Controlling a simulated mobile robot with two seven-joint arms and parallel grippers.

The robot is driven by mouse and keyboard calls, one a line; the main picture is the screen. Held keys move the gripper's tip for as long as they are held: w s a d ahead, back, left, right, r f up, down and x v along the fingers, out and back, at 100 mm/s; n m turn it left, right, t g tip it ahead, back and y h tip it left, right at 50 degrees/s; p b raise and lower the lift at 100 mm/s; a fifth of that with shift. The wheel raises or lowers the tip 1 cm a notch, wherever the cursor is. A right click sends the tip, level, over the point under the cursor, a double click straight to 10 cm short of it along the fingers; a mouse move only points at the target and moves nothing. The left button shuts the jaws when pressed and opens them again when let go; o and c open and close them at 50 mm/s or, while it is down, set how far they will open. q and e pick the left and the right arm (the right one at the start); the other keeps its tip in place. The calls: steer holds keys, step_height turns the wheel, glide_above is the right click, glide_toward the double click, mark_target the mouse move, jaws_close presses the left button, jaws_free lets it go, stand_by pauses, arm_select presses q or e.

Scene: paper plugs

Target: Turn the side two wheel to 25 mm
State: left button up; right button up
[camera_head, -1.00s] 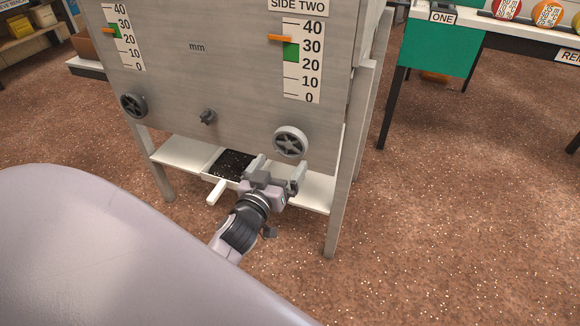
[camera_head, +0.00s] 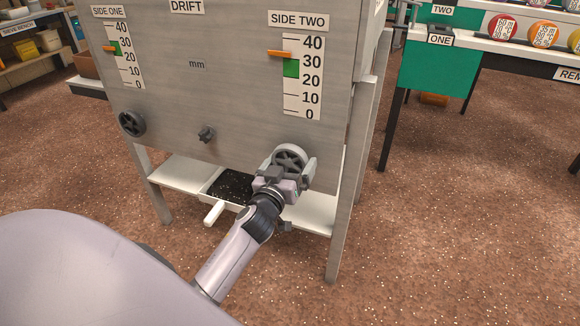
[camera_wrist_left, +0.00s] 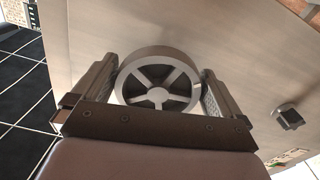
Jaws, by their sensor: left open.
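The side two wheel (camera_head: 289,158) is a grey spoked handwheel at the lower right of the metal panel. It also shows in the left wrist view (camera_wrist_left: 157,84). My left gripper (camera_head: 290,170) is open, with one finger on each side of the wheel; in the left wrist view its fingers (camera_wrist_left: 160,85) flank the rim closely. I cannot tell whether they touch it. The side two scale (camera_head: 303,90) runs from 0 to 40. Its orange pointer (camera_head: 279,53) stands a little above 30, just above the green band (camera_head: 291,68). My right gripper is not in view.
The side one scale (camera_head: 127,60) and side one wheel (camera_head: 131,123) are at the panel's left. A small dark knob (camera_head: 206,134) sits between the wheels. Below is a shelf (camera_head: 180,174) with a dark-bottomed tray. A green-fronted bench (camera_head: 436,70) stands to the right.

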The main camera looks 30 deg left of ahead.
arm_select(q)
steer(key=c, duration=0.6)
